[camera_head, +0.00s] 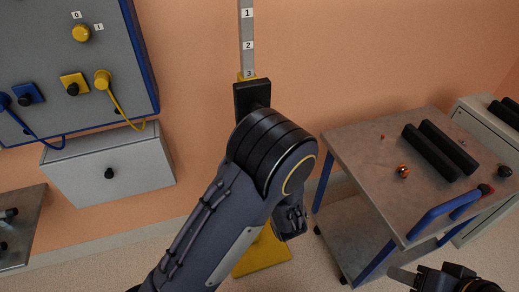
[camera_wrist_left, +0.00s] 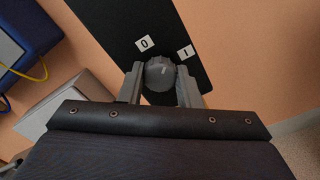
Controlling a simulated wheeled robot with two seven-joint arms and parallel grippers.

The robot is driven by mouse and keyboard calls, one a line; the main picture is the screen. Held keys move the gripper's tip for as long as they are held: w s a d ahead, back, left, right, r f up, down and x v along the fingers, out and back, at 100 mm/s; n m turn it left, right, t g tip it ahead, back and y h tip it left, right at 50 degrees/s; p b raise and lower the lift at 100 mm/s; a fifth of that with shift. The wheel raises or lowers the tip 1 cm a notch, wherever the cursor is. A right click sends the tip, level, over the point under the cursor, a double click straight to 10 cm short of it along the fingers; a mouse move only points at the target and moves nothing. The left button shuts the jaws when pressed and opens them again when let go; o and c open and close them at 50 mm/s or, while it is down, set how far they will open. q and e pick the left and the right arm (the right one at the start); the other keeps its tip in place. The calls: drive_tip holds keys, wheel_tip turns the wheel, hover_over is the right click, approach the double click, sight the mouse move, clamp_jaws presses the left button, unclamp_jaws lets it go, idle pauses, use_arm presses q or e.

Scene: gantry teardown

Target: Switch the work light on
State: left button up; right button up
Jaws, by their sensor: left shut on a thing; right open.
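In the left wrist view a grey rotary knob (camera_wrist_left: 160,75) sits on a black plate (camera_wrist_left: 118,25), with a white "0" label (camera_wrist_left: 145,44) to its upper left and an "I" label (camera_wrist_left: 186,51) to its upper right. My left gripper (camera_wrist_left: 160,86) is shut on this knob, one finger on each side. A small pale mark shows on the knob; which label it points to I cannot tell. In the head view a black plate (camera_head: 252,94) shows on the post, and my left arm hides the knob. My right gripper (camera_head: 424,279) is open at the lower right edge.
A grey panel with a yellow knob (camera_head: 81,33) and plugs hangs at the left, above a grey drawer box (camera_head: 100,172). The post (camera_head: 247,40) has a yellow foot (camera_head: 262,256). A cart (camera_head: 365,150) with black bars stands at the right.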

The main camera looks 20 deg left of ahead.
use_arm(q)
drive_tip(key=shift+m+p, duration=4.1)
drive_tip(key=o, duration=1)
drive_tip(key=shift+c, duration=0.2)
drive_tip(key=v, duration=0.8)
drive_tip(key=shift+w, duration=0.1)
